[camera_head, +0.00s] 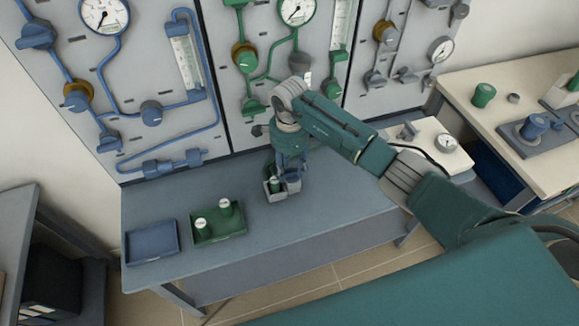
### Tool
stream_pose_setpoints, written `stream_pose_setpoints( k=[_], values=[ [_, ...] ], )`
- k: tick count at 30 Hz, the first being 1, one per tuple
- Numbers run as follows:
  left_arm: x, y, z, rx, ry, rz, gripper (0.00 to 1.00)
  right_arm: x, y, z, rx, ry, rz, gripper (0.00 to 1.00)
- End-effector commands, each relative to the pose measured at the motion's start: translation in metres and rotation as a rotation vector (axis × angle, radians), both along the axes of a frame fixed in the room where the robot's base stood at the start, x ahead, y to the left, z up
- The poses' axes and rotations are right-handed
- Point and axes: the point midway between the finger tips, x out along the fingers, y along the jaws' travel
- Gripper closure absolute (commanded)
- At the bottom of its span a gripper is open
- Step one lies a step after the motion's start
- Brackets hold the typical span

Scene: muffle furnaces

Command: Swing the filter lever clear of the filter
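My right arm comes in from the right, and its gripper (284,174) points down in front of the green-piped panel (262,55), just above or at a small grey holder (277,196) on the bench. The holder contains a small green-and-white piece and a blue-grey piece. The fingers are small and overlap these things, so I cannot tell whether they are open, shut or touching anything. I cannot make out a filter or its lever for certain; my wrist and arm hide the lower part of the green panel. My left gripper is not in view.
On the blue-grey bench (300,228) are a blue tray (152,257) and a green tray (234,237) with two white-topped containers. A blue-piped panel (130,70) stands left. A side table (465,88) at right bears a green cup (483,95). The bench's front middle is clear.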

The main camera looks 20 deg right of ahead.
Motion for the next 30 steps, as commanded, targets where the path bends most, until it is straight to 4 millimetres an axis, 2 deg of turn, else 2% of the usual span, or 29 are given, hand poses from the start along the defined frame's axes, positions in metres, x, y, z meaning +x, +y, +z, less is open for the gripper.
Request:
stream_pose_setpoints(
  k=[4,12,18,30],
  values=[
    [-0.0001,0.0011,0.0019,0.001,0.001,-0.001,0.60,-0.0009,-0.0002,-0.0082,0.000,0.002,0.000,0.61],
    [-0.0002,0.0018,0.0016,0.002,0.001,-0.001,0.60,-0.0005,-0.0001,-0.0093,0.000,0.000,0.001,0.63],
    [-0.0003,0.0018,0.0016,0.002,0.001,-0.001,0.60,-0.0004,0.0000,-0.0090,0.000,0.000,0.001,1.00],
    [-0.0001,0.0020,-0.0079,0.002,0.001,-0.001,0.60,0.0011,-0.0001,-0.0104,0.000,-0.002,-0.053,1.00]
  ],
)
